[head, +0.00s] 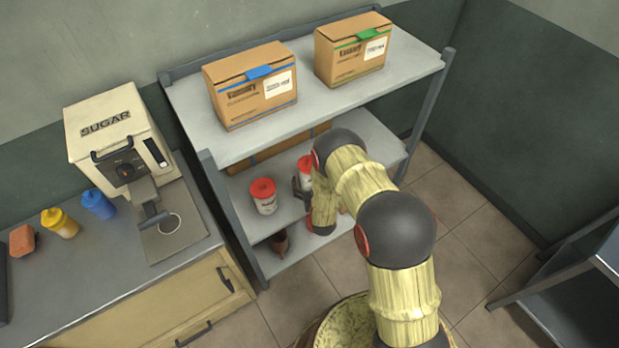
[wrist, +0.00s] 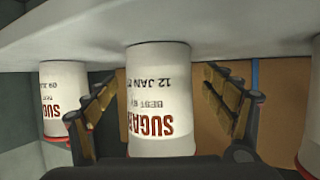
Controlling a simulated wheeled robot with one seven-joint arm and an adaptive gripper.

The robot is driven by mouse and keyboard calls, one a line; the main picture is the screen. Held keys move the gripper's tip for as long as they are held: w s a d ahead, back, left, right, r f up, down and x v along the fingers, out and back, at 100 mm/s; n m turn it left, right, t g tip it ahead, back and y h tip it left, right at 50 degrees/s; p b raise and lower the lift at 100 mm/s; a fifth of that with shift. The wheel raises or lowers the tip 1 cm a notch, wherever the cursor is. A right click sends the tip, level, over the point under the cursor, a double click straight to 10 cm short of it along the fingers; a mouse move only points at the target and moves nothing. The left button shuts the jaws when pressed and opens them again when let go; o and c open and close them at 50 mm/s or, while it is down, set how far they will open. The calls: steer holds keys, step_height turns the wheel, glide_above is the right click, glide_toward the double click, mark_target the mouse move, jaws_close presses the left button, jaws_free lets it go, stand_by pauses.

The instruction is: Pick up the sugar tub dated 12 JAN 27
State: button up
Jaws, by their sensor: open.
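In the wrist view, which is upside down, a white sugar tub (wrist: 160,92) stands between the two fingers of my open gripper (wrist: 158,86). Its label reads SUGAR, BEST BY, 12 JAN and a year cut off at the curve.
Another tub (wrist: 55,95), dated 09 JAN, stands at left in the wrist view. A third (wrist: 311,125) is cut off at right; in the head view it seems the red-lidded tub (head: 264,198). The upper shelf (head: 305,95) overhangs. A cardboard box (wrist: 275,100) stands behind the tubs.

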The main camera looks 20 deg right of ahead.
steer(key=c, duration=0.4)
steer(key=shift+r, duration=0.1)
steer(key=c, duration=1.3)
